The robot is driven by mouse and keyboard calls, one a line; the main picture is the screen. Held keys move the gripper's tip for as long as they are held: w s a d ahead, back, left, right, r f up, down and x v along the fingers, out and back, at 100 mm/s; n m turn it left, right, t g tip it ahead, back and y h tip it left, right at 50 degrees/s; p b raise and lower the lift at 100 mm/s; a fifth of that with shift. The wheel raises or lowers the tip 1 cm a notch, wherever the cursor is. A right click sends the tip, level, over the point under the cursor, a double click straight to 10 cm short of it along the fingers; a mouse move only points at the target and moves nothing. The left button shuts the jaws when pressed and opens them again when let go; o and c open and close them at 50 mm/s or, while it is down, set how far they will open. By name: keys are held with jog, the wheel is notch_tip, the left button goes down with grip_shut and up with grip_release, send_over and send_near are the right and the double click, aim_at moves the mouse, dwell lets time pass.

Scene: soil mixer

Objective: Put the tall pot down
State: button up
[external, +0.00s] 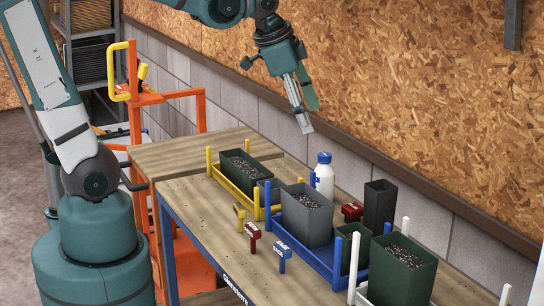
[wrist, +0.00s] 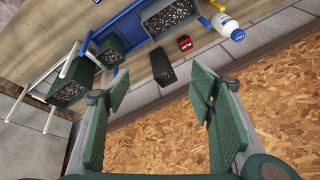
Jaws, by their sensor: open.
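The tall pot (external: 380,206), dark and narrow, stands upright on the bench near its wall-side edge. In the wrist view the tall pot (wrist: 161,67) is beyond the fingers, near the middle of the picture. My gripper (external: 303,108) is open and empty, high above the back of the bench and apart from the pot. In the wrist view my gripper (wrist: 160,95) has its two green-padded fingers spread wide with nothing between them.
The bench (external: 190,205) holds a yellow rack (external: 233,185) with a dark green pot, a blue rack (external: 318,262) with a grey pot, and a white rack (external: 358,268) with a green pot. A white bottle (external: 324,175) and a red block (external: 352,212) stand near the tall pot. The wall (external: 430,100) runs behind.

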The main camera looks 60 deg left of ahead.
jog(key=s+a+n+t, duration=0.1)
jog(key=s+n+t, duration=0.1)
jog(key=s+n, duration=0.4)
jog(key=shift+s+a+f+t, duration=0.2)
jog(key=shift+s+t, duration=0.1)
jog(key=shift+s, duration=2.3)
